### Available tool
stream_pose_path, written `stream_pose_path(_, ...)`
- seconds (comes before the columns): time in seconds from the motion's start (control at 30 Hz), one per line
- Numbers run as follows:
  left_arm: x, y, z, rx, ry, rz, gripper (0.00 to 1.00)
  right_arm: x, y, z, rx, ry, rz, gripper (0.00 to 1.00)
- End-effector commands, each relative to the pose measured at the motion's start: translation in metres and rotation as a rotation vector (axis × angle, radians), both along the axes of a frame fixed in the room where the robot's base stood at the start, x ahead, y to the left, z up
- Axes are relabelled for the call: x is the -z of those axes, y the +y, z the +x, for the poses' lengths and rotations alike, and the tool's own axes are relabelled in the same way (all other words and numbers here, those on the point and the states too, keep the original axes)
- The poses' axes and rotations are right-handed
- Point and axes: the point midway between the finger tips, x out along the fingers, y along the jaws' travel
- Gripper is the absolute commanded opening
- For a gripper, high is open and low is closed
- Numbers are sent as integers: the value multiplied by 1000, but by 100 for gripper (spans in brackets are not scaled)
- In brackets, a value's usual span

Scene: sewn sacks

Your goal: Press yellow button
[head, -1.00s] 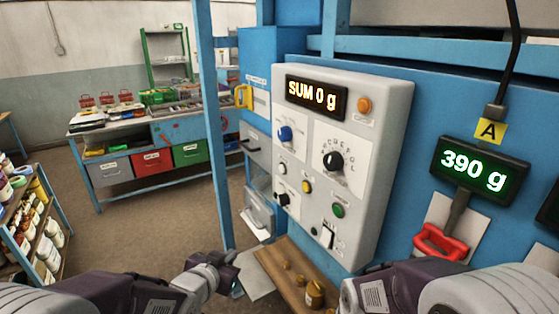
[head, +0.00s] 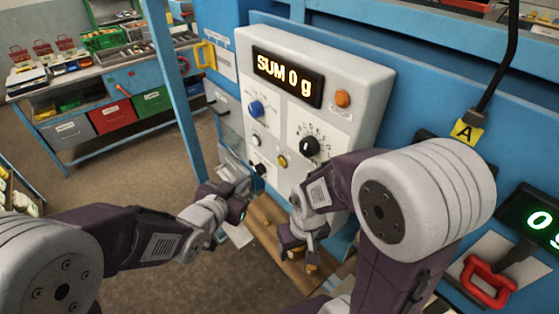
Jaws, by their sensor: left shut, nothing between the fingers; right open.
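The yellow button (head: 283,161) sits on the lower middle of the grey control panel (head: 374,82), below the black rotary dial. Nothing touches it. My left gripper (head: 241,209) is shut and empty, below and to the left of the button, near the panel's lower left corner. My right gripper (head: 297,246) is low over the wooden shelf (head: 262,214), beside a brass weight (head: 312,268). It is open; its fingertips are partly hidden. My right forearm covers the panel's lower right part, hiding the green button.
The panel carries a SUM 0 g display (head: 287,77), an orange button (head: 342,98), a blue knob (head: 256,108) and a black dial (head: 309,146). A blue post (head: 167,85) stands left.

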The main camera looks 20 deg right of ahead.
Motion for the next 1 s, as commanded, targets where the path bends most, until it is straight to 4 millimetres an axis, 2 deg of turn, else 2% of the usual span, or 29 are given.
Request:
stream_pose_path(0.4,-1,-55,19,3,1,0,0,-10,0,0,0,0,0,67)
stream_pose_path(0.5,0,-65,23,1,-1,0,0,-7,0,0,0,0,0,67)
stream_pose_path(0.7,0,-78,28,1,-1,0,0,-7,0,0,0,0,0,67)
stream_pose_path(1.0,0,-79,28,0,0,0,0,-7,0,0,0,0,0,67)
